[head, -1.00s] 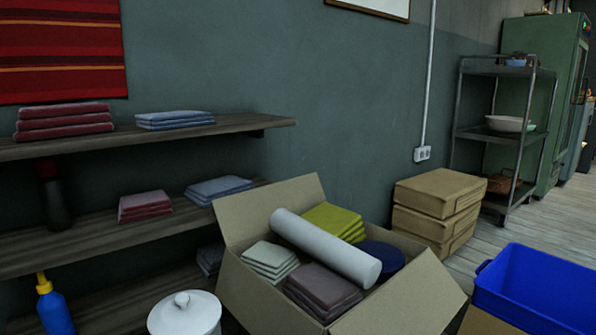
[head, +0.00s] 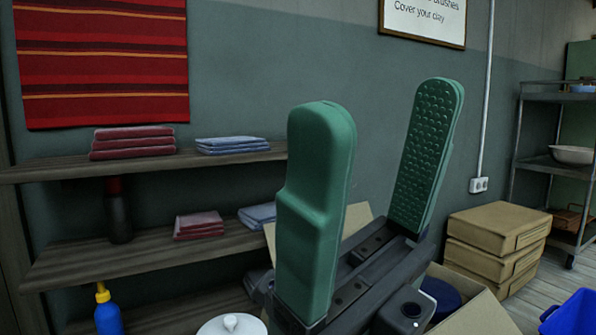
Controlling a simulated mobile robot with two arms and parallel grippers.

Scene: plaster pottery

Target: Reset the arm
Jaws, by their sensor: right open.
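My right gripper (head: 378,125) stands large in the middle of the head view, with its two green fingers pointing up and spread wide apart. It is open, and nothing shows between the fingers. Its dark body covers most of the open cardboard box (head: 478,318) behind it. Most of the box's contents are hidden; a dark blue round item (head: 441,298) shows at the right of the gripper. My left gripper is not in view.
Wooden shelves (head: 60,170) at left hold folded red cloths (head: 133,143) and blue cloths (head: 232,145). A white lidded pot (head: 232,326) is at the bottom. Stacked cardboard boxes (head: 497,240), a metal rack (head: 516,150) and a blue bin (head: 572,316) are at right.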

